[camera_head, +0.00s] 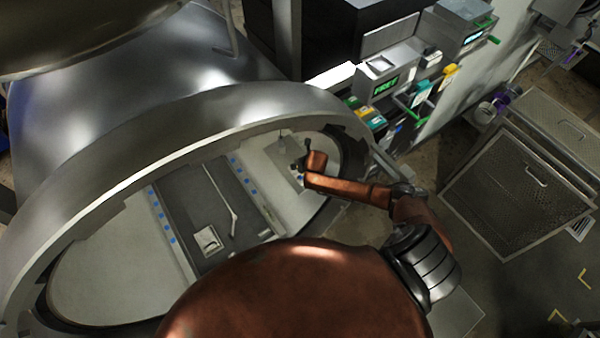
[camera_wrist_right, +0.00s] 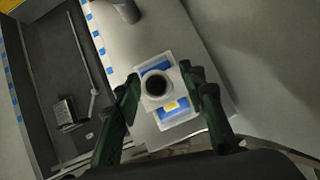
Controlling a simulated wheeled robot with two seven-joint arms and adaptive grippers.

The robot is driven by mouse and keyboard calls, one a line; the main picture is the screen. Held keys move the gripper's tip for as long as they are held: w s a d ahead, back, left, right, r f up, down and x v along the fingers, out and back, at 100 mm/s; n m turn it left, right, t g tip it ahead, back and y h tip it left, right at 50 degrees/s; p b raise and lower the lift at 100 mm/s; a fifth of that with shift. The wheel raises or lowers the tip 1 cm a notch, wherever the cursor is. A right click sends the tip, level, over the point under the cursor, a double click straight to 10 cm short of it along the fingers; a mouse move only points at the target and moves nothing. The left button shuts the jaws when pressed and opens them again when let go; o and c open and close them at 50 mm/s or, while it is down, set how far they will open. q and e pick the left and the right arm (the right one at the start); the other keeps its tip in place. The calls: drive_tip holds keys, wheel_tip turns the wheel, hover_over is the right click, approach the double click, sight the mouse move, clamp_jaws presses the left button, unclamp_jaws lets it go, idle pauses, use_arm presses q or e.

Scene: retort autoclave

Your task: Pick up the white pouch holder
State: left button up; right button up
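The white pouch holder (camera_wrist_right: 157,104) appears to be the small white piece with a round dark opening in the right wrist view. It sits on a blue and white sheet or tray with a yellow patch, on the pale floor inside the autoclave. My right gripper (camera_wrist_right: 160,78) is open, its two dark green fingers on either side of the holder. Contact cannot be told. In the head view my right gripper (camera_head: 301,160) reaches into the autoclave's right side and largely hides the holder. My left gripper is not in view.
The round steel autoclave rim (camera_head: 330,100) surrounds my right arm's reach. A dark channel with blue-marked edges holds a thin rod (camera_head: 220,200) and a small metal box (camera_head: 208,240). A grey post (camera_wrist_right: 125,10) stands beyond the holder. A mesh cage (camera_head: 515,185) stands right.

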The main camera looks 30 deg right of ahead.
drive_tip(key=shift+c, duration=0.2)
clamp_jaws()
idle(0.4)
